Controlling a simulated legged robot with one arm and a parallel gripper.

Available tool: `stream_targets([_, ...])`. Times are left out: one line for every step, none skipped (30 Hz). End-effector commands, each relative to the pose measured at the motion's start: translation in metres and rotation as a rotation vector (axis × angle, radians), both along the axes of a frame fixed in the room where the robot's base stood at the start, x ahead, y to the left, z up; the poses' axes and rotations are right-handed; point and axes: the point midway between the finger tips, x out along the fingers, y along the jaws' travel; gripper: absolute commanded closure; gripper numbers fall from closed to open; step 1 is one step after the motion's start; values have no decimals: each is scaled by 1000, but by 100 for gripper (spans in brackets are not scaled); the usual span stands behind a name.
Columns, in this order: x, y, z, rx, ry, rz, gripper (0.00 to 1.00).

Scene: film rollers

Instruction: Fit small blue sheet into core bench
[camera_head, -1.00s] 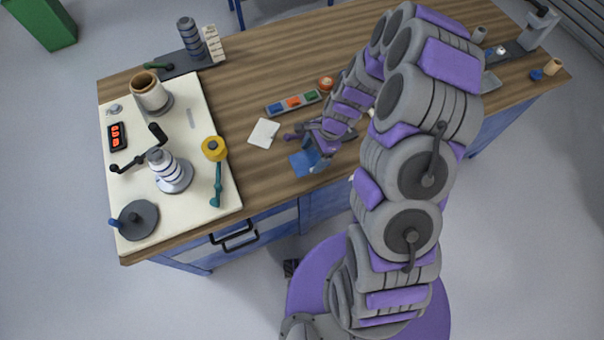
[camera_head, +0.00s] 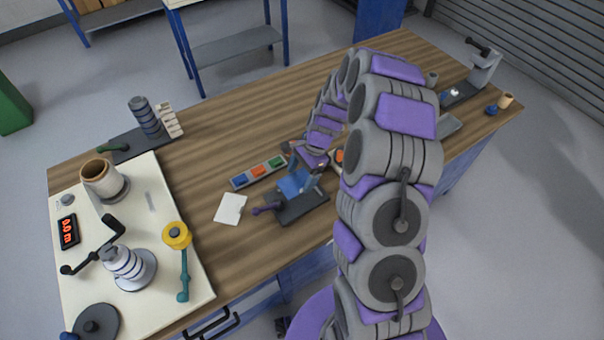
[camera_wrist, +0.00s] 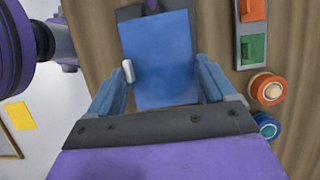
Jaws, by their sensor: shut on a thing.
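The small blue sheet (camera_head: 292,183) is at my gripper (camera_head: 312,170), over or on a dark grey bench fixture (camera_head: 303,208) with a purple handle (camera_head: 262,210). I take this fixture for the core bench. In the wrist view the flat blue sheet (camera_wrist: 158,50) lies between the two blue fingers of my gripper (camera_wrist: 163,85), which is shut on it. The sheet's far end overlaps the dark plate (camera_wrist: 128,14) of the fixture. I cannot tell whether it touches or is seated. A small white peg (camera_wrist: 128,71) shows at the sheet's left edge.
A grey tray of coloured chips (camera_head: 258,173) is close behind the fixture. A white card (camera_head: 230,208) lies to its left. An orange roll (camera_wrist: 267,88) and a teal roll (camera_wrist: 265,125) are right of my gripper. A cream board (camera_head: 165,255) with rollers is further left.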

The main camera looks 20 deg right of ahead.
Motion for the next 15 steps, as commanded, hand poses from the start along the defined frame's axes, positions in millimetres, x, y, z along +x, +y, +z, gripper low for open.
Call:
stream_targets([0, -1, -6, 1, 0, 0, 45])
stream_targets([0, -2, -8, 2, 1, -1, 45])
stream_targets([0, -2, -11, 2, 0, -1, 45])
stream_targets([0, -2, -13, 3, 0, -1, 45])
stream_targets([0, -2, -16, 3, 0, -1, 45])
stream_targets([0, -3, -19, 3, 0, -1, 45])
stream_targets([0, -3, -21, 3, 0, -1, 45])
stream_targets([0, -3, -23, 3, 0, -1, 45])
stream_targets([0, -3, -26, 4, 1, -1, 45])
stream_targets([0, -3, -28, 4, 1, -1, 45])
stream_targets([0, -3, -30, 3, 0, -1, 45])
stream_targets([0, -3, -33, 3, 0, -1, 45])
stream_targets([0, -2, -35, 2, 0, -1, 45])
stream_targets([0, -2, -37, 2, 0, -1, 45])
stream_targets([0, -2, -40, 2, 0, 0, 45])
